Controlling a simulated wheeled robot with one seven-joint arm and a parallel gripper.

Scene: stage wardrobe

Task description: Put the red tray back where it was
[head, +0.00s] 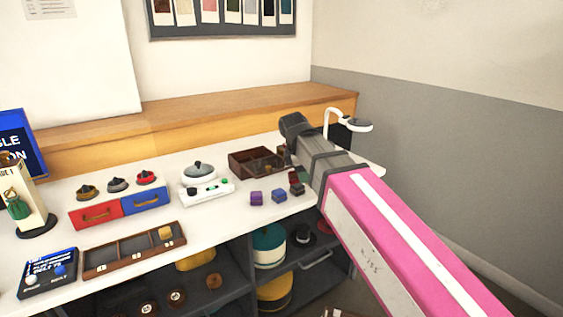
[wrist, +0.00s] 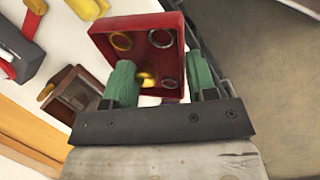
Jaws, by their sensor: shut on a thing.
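The red tray (wrist: 137,22) fills the top middle of the wrist view, its inside facing the camera, with several gold and silver rings in it. My gripper (wrist: 162,82) is shut on it, with green fingertips on either side of its near part. The exact contact is partly hidden. In the head view my gripper (head: 296,182) is low over the right part of the white table (head: 224,215), right of the brown compartment box (head: 240,168). The tray is mostly hidden there. I cannot tell whether it touches the table.
A purple cube (head: 256,198) and a bluish cube (head: 279,196) lie just left of my gripper. A white desk lamp (head: 352,124) stands behind it. The table's front middle is clear.

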